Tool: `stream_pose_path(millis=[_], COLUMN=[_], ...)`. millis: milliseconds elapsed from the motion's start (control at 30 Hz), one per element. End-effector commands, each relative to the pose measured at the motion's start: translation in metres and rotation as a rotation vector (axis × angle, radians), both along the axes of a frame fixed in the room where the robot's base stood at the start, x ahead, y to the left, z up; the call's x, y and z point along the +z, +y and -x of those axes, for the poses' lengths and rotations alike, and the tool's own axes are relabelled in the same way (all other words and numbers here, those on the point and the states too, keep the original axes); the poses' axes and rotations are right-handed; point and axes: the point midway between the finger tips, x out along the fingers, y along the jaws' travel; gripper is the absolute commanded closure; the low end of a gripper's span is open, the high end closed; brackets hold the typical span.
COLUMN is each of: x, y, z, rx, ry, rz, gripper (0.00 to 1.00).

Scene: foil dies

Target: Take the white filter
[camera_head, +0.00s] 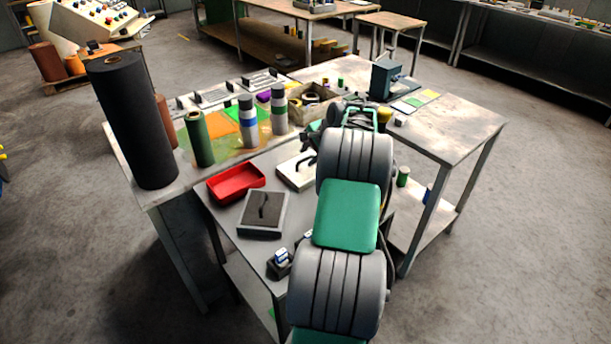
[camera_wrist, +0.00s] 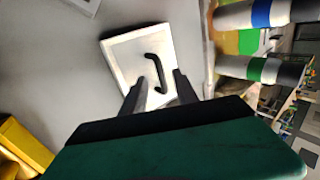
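The white filter is a flat white square plate (camera_head: 290,174) with a black bar handle, lying on the lower grey table; my arm partly covers its right side. In the wrist view the white filter (camera_wrist: 128,50) lies just beyond my fingertips, its black handle (camera_wrist: 155,68) upright in the picture. My gripper (camera_wrist: 160,82) is open, one finger on each side of the handle's lower part. I see no clear contact, and cannot tell whether the fingertips are down at the handle's height. In the head view my gripper is mostly hidden behind my arm.
A grey filter with a handle (camera_head: 263,213) and a red tray (camera_head: 236,182) lie left of the white filter. Striped rolls (camera_head: 248,122), a green roll (camera_head: 200,140) and a tall black roll (camera_head: 132,120) stand behind. A wooden box (camera_head: 314,103) sits at the back.

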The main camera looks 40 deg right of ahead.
Motion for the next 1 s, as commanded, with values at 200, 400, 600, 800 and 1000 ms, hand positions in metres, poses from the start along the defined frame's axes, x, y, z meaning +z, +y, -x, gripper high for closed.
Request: stream_pose_path(millis=[200, 400, 600, 800, 1000], x=[-0.0221, -0.0204, -0.0206, -0.0205, -0.0207], y=[-0.0019, -0.0016, -0.0014, -0.0014, -0.0013], z=[-0.0145, -0.0143, -0.0142, -0.0142, -0.0142], rx=[0.0, 0.0, 0.001, 0.002, 0.002], ry=[0.0, 0.001, 0.001, 0.001, 0.001], rz=[0.001, 0.001, 0.0, 0.001, 0.001], gripper=[0.64, 0.66, 0.83, 0.99, 1.0])
